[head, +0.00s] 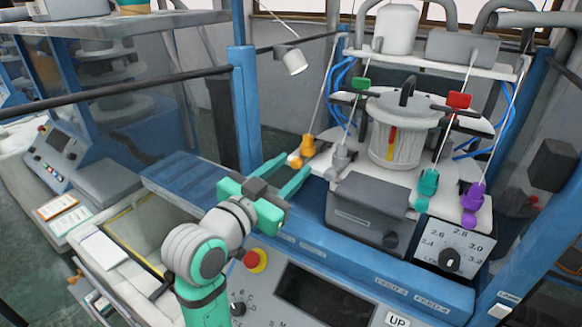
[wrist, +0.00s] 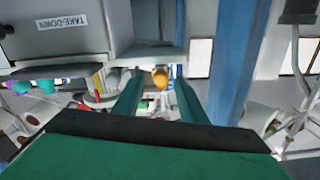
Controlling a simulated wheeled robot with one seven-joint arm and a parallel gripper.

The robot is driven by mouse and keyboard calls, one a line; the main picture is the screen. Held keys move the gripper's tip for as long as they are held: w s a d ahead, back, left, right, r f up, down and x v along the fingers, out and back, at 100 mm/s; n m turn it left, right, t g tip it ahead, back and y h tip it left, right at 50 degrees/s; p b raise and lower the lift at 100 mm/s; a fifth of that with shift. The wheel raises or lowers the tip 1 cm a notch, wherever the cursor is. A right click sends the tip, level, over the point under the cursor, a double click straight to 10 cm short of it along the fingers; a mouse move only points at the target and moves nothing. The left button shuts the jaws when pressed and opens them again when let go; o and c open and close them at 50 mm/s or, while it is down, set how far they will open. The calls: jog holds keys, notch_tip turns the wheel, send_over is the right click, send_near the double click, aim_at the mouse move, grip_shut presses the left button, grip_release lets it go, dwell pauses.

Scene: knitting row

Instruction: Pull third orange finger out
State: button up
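The orange finger (head: 308,146) stands at the left end of the machine's white plate, with a rounded orange knob (head: 295,160) at its lower front. A thread runs up from it. My gripper (head: 297,166) is open, its two teal fingers pointing towards the orange finger, with the tips close to the knob. In the wrist view the orange finger (wrist: 161,77) appears between the two fingers of my gripper (wrist: 158,86), near their tips. The fingers are apart and hold nothing; whether they touch it I cannot tell. I see only one orange finger.
Along the plate stand a grey finger (head: 339,159), a teal finger (head: 427,184) and a purple finger (head: 473,200). A dark grey take-down box (head: 368,212) stands just right of my gripper. A blue post (head: 245,110) rises behind it. Below are a red button (head: 254,260) and a display.

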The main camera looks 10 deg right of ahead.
jog(key=shift+w+d, duration=0.35)
jog(key=shift+w, duration=0.05)
grip_shut()
jog(key=shift+s+a, duration=0.1)
jog(key=shift+a, duration=0.2)
jog(key=shift+v, duration=1.2)
jog(key=shift+s, duration=0.15)
grip_release()
jog(key=shift+s, duration=0.1)
